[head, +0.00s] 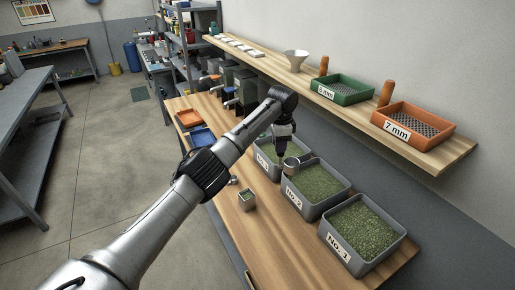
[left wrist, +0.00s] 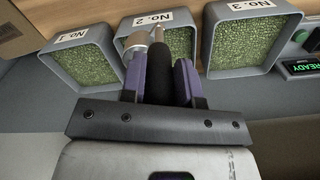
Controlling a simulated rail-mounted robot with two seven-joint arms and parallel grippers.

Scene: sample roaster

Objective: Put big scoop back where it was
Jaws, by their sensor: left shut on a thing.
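My left gripper (head: 284,143) is shut on the black handle (left wrist: 157,62) of the big scoop. In the left wrist view the scoop's silver end (left wrist: 136,42) shows in front of the No. 2 bin, between the gripper's purple fingers (left wrist: 160,68). Whether the scoop touches the bin or holds beans, I cannot tell. My right gripper is not in view.
A small grey cup (head: 247,199) with green contents stands left of the bins. A wall shelf above holds a green 6 mm sieve (head: 346,98), an orange 7 mm sieve (head: 446,141) and a white funnel (head: 296,56).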

